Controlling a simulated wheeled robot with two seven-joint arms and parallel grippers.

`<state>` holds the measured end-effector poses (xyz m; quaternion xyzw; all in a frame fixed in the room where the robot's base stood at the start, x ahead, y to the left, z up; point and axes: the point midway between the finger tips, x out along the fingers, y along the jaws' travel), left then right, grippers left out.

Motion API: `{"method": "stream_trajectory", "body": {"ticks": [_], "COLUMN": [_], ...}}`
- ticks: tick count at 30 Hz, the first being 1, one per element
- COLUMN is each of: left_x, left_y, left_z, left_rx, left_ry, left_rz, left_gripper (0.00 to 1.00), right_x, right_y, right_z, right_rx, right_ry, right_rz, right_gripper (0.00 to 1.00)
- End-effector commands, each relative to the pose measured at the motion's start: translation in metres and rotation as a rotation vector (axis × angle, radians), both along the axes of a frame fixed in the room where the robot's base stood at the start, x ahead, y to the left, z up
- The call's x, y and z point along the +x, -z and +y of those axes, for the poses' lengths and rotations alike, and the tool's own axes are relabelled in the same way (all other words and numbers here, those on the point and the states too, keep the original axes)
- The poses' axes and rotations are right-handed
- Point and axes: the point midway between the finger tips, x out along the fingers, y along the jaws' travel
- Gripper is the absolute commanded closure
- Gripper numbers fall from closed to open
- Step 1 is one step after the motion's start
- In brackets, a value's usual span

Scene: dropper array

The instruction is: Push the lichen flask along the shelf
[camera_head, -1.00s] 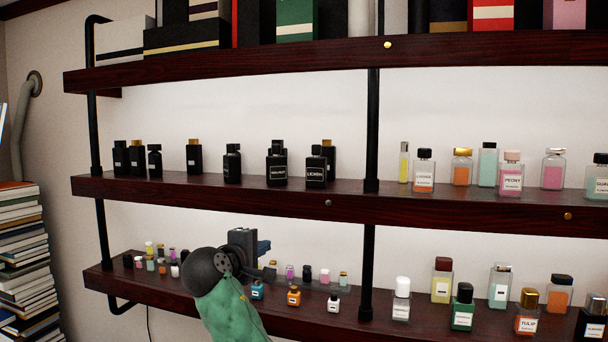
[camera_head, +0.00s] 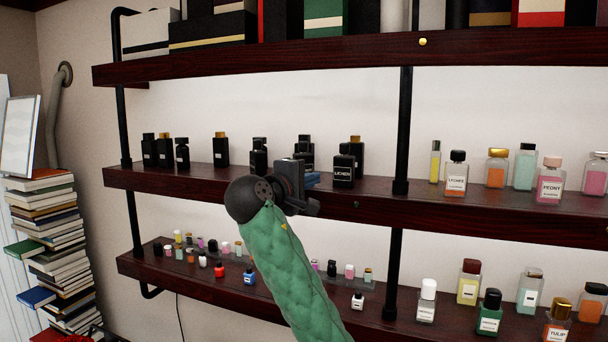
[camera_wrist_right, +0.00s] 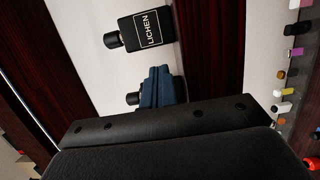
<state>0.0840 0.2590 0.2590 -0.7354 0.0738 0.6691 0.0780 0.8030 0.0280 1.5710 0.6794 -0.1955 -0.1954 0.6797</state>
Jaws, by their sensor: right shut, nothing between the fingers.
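The lichen flask (camera_head: 343,168) is a black bottle with a black cap and a white-lettered label. It stands upright near the front of the middle shelf (camera_head: 380,205). In the right wrist view the flask (camera_wrist_right: 148,28) appears sideways, its label readable, above the fingers. My right gripper (camera_head: 312,180) is shut and empty, just left of the flask in the head view. In the right wrist view its blue fingertips (camera_wrist_right: 160,86) look close to the flask with a small gap; contact cannot be told. My left gripper is out of view.
A black bottle (camera_head: 304,146) stands partly hidden behind my gripper. A gold-capped black bottle (camera_head: 356,147) stands behind the flask. More black bottles (camera_head: 221,151) are to the left. A black post (camera_head: 403,130) rises to the right, with coloured bottles (camera_head: 456,175) beyond it.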

Motion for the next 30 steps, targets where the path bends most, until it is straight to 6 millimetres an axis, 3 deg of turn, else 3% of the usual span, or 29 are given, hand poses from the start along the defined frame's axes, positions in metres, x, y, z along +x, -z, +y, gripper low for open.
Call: {"method": "stream_trajectory", "body": {"ticks": [1,12,30], "left_x": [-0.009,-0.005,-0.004], "left_y": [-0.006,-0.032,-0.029], "left_z": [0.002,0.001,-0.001], "left_rx": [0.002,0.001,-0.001], "left_ry": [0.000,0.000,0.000], "left_rz": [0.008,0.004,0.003], "left_gripper": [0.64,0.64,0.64], "right_x": [0.006,0.042,0.045], "right_y": [-0.004,-0.001,0.003], "right_z": [-0.004,-0.026,-0.033], "right_rx": [-0.002,-0.001,0.001], "right_ry": [0.001,0.000,-0.001], "right_rz": [0.002,0.003,0.002], "right_gripper": [1.00,1.00,1.00]}}
